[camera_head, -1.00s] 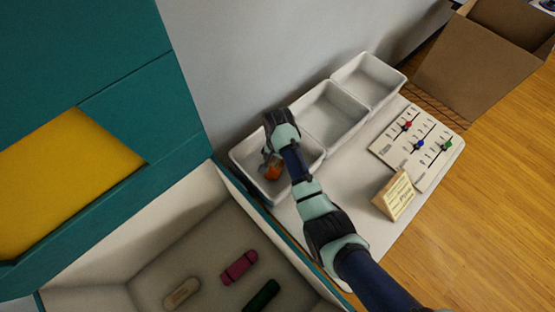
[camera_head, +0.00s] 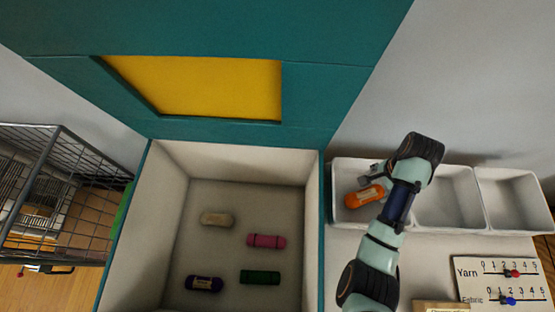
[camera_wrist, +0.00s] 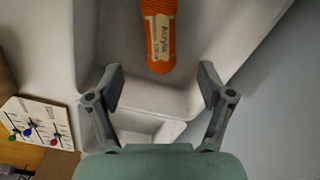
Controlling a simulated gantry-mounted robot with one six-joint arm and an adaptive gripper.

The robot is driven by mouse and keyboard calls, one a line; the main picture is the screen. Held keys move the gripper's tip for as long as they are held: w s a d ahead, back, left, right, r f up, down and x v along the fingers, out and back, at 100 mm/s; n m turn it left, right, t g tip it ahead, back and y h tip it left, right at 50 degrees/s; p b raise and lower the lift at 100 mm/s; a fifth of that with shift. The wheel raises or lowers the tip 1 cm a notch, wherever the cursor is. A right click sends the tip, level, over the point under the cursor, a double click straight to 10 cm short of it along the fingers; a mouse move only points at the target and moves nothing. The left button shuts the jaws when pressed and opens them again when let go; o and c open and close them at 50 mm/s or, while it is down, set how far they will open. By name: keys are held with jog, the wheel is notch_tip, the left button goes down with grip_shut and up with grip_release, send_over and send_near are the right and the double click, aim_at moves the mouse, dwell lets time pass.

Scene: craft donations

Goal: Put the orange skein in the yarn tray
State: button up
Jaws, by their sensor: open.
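The orange skein (camera_head: 362,197) lies in the leftmost of the white trays (camera_head: 345,222), partly covered by my gripper in the head view. In the wrist view the skein (camera_wrist: 158,35), with a pale "Acrylic" label, rests on the tray floor beyond my fingertips. My gripper (camera_head: 374,174) is above this tray. No label on the tray itself is readable.
Two other white trays (camera_head: 447,220) (camera_head: 513,221) stand empty to the right. A slider board (camera_head: 492,270) marked Yarn and Fabric is in front. The teal-edged bin (camera_head: 218,165) holds a beige skein (camera_head: 216,219), pink skein (camera_head: 266,241), green skein (camera_head: 260,277) and purple skein (camera_head: 204,284). A wire basket (camera_head: 60,180) stands left.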

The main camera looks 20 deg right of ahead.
jog(key=w+a+r+n+t+h, duration=0.1)
jog(key=w+a+r+n+t, duration=0.15)
jog(key=w+a+n, duration=0.35)
jog(key=w+a+r+n+t+h, duration=0.1)
jog(key=w+a+r+n+t, duration=0.2)
jog(key=a, duration=0.6)
jog(key=w+a+r+n+t, duration=0.1)
jog(key=w+a+r+n, duration=0.1)
jog(key=w+a+r, duration=0.4)
jog(key=s+a+r+n+t+y, duration=0.1)
jog(key=s+a+r+n+t, duration=0.1)
jog(key=a, duration=0.7)
jog(key=s+a+r+n+t+y, duration=0.1)
jog(key=s+a+r+n+t, duration=0.2)
jog(key=a+r+n, duration=0.3)
notch_tip(320, 180, up, 2)
jog(key=a+t, duration=0.1)
jog(key=a, duration=0.1)
jog(key=shift+a, duration=0.4)
